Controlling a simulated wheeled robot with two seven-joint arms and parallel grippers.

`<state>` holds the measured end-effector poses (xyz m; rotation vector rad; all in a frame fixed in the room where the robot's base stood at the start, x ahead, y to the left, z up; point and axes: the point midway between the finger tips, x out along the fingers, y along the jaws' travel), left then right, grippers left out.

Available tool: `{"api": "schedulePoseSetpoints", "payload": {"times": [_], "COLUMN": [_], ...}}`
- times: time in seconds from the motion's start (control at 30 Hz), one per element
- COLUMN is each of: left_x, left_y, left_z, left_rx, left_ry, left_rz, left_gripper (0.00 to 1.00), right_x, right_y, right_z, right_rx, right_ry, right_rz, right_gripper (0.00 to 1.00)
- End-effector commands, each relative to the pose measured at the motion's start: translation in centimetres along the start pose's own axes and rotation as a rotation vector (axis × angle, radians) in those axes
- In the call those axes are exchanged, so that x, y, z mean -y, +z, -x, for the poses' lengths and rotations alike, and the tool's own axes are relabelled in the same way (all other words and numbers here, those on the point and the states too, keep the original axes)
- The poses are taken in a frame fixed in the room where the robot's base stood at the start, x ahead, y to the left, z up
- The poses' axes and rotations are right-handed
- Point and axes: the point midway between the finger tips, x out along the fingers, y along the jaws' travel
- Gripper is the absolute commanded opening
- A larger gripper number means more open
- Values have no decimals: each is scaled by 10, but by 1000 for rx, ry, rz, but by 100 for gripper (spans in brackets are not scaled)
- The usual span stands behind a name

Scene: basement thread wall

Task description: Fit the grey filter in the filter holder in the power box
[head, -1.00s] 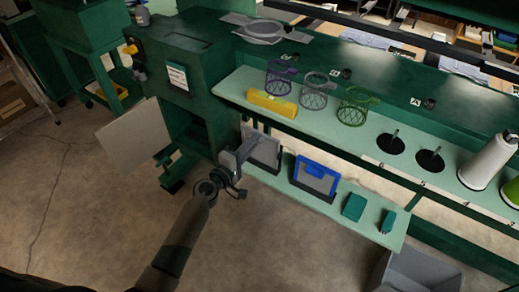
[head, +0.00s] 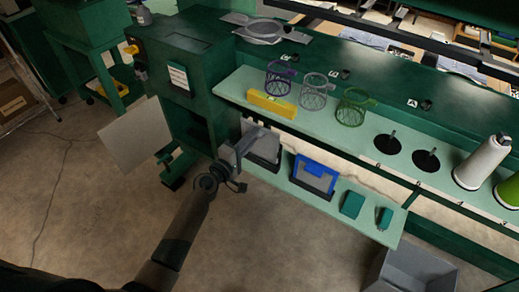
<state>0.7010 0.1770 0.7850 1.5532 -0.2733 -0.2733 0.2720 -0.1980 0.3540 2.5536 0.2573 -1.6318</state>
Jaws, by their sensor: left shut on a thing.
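The power box is the green cabinet (head: 190,56) at the left end of the bench. Its door (head: 134,135) hangs open to the left, and a dark opening (head: 188,127) shows in its front; the filter holder inside is too dark to make out. The grey filter (head: 264,148) is a flat grey panel with a dark frame, upright at the left end of the lower shelf. My left gripper (head: 252,137) is shut on its upper left part and hides some of it. Whether the filter is clear of its stand cannot be told. My right gripper is out of view.
A blue-framed filter (head: 315,176) stands right of the grey one on the lower shelf (head: 280,182), with two teal pieces (head: 352,204) beyond. The upper shelf holds a yellow block (head: 271,104), wire baskets (head: 314,92) and thread cones (head: 482,162). A grey bin (head: 412,272) is on the floor.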

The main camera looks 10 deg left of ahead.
Motion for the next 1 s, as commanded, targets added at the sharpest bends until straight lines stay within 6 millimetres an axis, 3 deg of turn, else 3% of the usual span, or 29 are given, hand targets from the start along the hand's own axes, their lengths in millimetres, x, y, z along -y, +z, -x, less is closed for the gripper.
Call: {"api": "schedulePoseSetpoints", "payload": {"times": [0.27, 1.0], "left_x": [0, 1], "left_y": [0, 0], "left_z": [14, 75], "left_rx": [0, -1], "left_ry": [0, -1], "left_rz": [0, -1], "left_gripper": [0, 0], "right_x": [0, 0], "right_y": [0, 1], "right_z": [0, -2], "right_rx": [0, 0], "right_ry": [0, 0], "right_rz": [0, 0], "right_gripper": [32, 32]}}
